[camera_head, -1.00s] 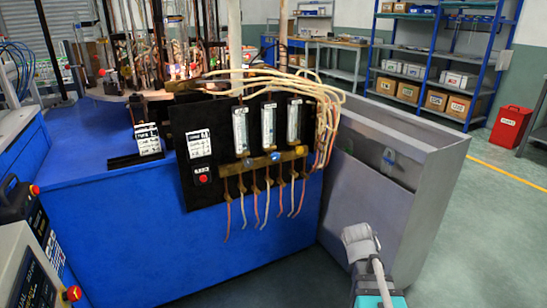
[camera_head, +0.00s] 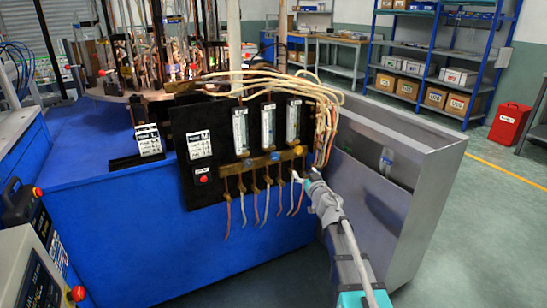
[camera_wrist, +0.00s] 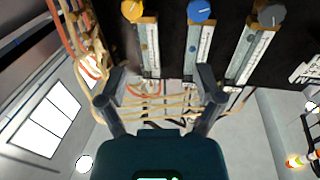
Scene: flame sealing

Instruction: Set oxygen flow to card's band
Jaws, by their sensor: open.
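The black panel (camera_head: 182,125) on the blue bench carries three upright flowmeter tubes: left (camera_head: 241,130), middle (camera_head: 268,124) and right (camera_head: 293,120). Below them sit a grey knob (camera_head: 247,162), a blue knob (camera_head: 275,157) and a yellow knob (camera_head: 298,150). The wrist view shows the yellow knob (camera_wrist: 132,10), blue knob (camera_wrist: 201,10) and grey knob (camera_wrist: 271,15) along its top edge. A white card (camera_head: 199,145) is on the panel's left; its print is too small to read. My gripper (camera_head: 308,177) is open, near the panel's lower right, touching no knob. Its fingers (camera_wrist: 162,88) are apart and empty.
Beige hoses (camera_head: 325,115) loop over the panel's right side, close to my gripper. Thin tubes (camera_head: 242,208) hang beneath. A grey metal bin (camera_head: 425,190) stands right of the bench. More cards (camera_head: 149,140) stand in a rack at left. A red button (camera_head: 203,179) is below the panel card.

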